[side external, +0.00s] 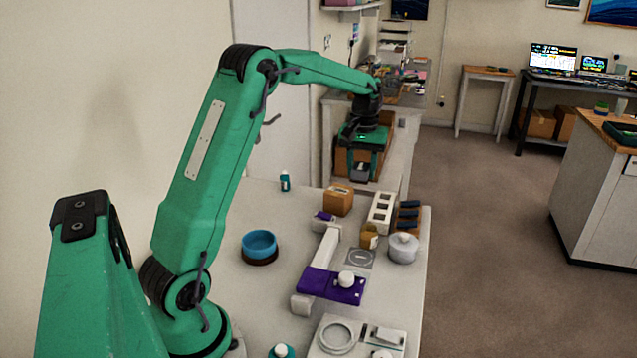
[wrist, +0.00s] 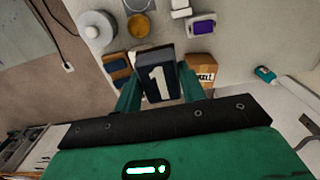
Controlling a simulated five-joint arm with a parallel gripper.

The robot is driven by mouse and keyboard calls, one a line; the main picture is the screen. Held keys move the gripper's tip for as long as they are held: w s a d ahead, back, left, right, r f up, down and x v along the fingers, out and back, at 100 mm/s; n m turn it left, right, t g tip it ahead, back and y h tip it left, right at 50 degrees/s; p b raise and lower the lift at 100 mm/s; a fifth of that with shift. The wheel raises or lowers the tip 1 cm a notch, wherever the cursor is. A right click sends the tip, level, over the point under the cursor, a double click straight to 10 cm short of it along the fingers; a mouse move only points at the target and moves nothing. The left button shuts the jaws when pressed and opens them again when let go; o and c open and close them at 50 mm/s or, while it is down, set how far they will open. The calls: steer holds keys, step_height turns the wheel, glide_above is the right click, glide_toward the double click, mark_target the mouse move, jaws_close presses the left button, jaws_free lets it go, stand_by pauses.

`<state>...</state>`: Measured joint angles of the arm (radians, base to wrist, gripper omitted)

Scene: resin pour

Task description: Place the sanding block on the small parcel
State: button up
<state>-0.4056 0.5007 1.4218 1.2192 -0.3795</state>
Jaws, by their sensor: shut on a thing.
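My gripper (side external: 362,160) is shut on the sanding block (wrist: 160,82), a dark grey block marked with a white "1". The block hangs between the two green fingers in the wrist view and also shows in the side view (side external: 361,171). The small parcel (side external: 338,201) is a brown cardboard box on the far part of the white table. In the side view the held block is above the parcel and slightly right of it, apart from it. In the wrist view the parcel (wrist: 200,66) lies right of the block, partly hidden by a finger.
Right of the parcel are a white block with square holes (side external: 381,212), a rack of dark pieces (side external: 409,214) and a round grey tin (side external: 403,248). A blue bowl (side external: 259,243) stands left, a teal bottle (side external: 285,181) behind it. A purple-based device (side external: 332,287) is nearer.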

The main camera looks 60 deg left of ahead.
glide_above(336, 195)
step_height(336, 195, down, 7)
steer(key=shift+r, duration=0.2)
steer(key=shift+f, duration=0.1)
steer(key=shift+f, duration=1.9)
steer(key=shift+f, duration=0.1)
steer(key=o, duration=1)
